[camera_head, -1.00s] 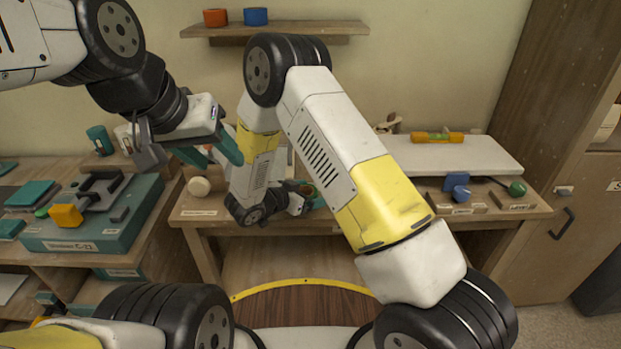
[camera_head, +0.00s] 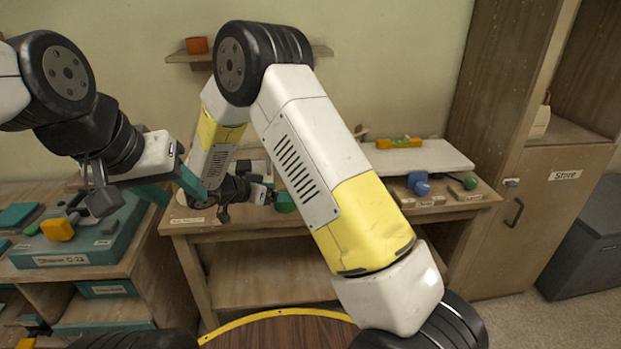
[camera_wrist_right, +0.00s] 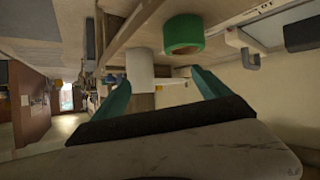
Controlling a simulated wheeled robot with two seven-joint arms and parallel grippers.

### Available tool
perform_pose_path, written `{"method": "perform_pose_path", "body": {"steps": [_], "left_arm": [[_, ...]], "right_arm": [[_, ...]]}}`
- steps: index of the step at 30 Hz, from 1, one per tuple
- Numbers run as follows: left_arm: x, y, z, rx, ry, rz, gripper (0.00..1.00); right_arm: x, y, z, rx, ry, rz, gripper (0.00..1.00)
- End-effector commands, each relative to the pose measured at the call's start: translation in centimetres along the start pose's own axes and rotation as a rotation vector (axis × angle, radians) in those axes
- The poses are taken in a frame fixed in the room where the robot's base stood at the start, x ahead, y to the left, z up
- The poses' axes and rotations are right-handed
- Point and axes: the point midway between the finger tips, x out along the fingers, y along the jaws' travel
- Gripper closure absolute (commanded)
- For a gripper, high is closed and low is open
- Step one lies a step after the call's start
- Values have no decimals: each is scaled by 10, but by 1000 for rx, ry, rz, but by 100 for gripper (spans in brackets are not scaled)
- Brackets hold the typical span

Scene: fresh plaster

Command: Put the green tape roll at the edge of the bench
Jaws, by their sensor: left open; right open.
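The green tape roll (camera_wrist_right: 183,35) shows in the right wrist view, just beyond the fingertips and apart from them. In the head view a green piece, apparently the same roll (camera_head: 286,204), sits on the bench (camera_head: 262,222) beside my right gripper (camera_head: 272,195), partly hidden by my right arm. My right gripper's teal fingers are spread in the right wrist view (camera_wrist_right: 160,77), with nothing gripped. A pale cylinder (camera_wrist_right: 140,66) shows beyond the gap between them. My left gripper (camera_head: 184,196) is open and empty, in front of the bench's left end in the head view.
A grey-white board (camera_head: 430,157) with a yellow level (camera_head: 399,143) lies on the bench's right part, with blue (camera_head: 418,182) and green (camera_head: 470,183) pieces before it. A teal case (camera_head: 75,248) stands left. A cabinet (camera_head: 545,210) stands right. My right arm covers the bench's middle.

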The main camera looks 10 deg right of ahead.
Motion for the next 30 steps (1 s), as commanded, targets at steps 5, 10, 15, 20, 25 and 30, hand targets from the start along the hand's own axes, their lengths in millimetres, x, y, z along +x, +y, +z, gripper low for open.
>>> {"method": "perform_pose_path", "body": {"steps": [5,10,15,20,25,30], "left_arm": [[0,0,0,0,0,0,50],[0,0,0,0,0,0,50],[0,0,0,0,0,0,50],[0,0,0,0,0,0,50],[0,0,0,0,0,0,50],[0,0,0,0,0,0,50]], "right_arm": [[-4,85,-57,-134,-241,83,14],[-23,162,-83,-257,-482,25,14],[-54,224,-95,-345,-658,-156,14],[-90,269,-99,-396,-721,-400,14],[-128,300,-102,-430,-657,-666,14],[-154,315,-104,-452,-544,-832,14]]}}
